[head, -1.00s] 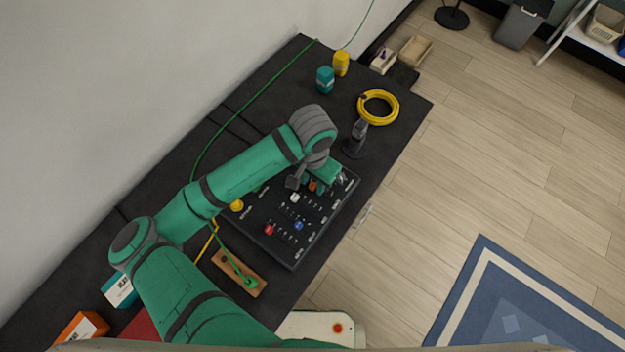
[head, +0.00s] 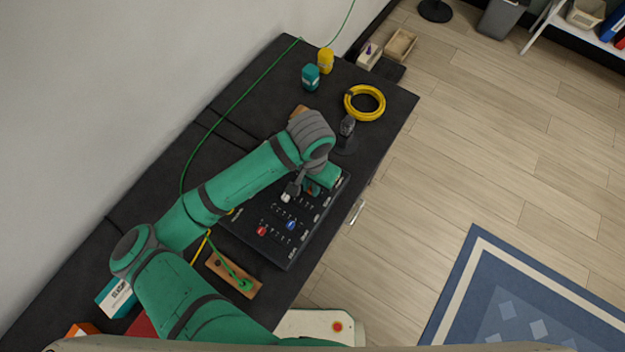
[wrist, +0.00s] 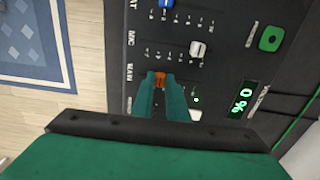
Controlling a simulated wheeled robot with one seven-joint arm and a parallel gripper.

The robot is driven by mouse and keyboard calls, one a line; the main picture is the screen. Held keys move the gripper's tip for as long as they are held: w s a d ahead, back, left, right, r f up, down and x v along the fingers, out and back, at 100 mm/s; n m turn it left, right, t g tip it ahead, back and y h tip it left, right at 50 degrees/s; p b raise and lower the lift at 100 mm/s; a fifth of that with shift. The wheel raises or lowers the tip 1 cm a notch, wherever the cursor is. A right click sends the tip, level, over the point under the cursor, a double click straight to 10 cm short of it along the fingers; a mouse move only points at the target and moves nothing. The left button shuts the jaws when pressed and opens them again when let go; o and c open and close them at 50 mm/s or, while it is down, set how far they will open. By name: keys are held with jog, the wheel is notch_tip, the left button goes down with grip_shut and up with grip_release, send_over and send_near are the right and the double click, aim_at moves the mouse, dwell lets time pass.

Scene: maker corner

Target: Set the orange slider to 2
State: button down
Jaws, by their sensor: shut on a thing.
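The black control panel (head: 262,247) lies on the dark bench, its slots holding coloured slider knobs. In the wrist view, the orange slider (wrist: 159,79) is between my gripper's fingertips (wrist: 158,83), which are shut on it. It sits near the end of its row by the "MAIN" label; the fingers hide most of that row's scale, so I cannot read its number. My gripper (head: 313,187) covers the far part of the panel in the head view, mostly hiding the orange slider.
A white slider (wrist: 198,49) and a blue slider (wrist: 166,3) sit in neighbouring rows. A green button (wrist: 270,38) and a display (wrist: 242,100) reading 0 % are on the panel. A dark stand (head: 346,135) and yellow cable coil (head: 365,102) stand beyond the gripper.

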jog(key=shift+s+d, duration=0.2)
jog(key=shift+d, duration=0.15)
jog(key=c, duration=1.7)
grip_release()
notch_tip(320, 180, up, 11)
jog(key=shift+f, duration=0.1)
jog(key=shift+a, duration=0.1)
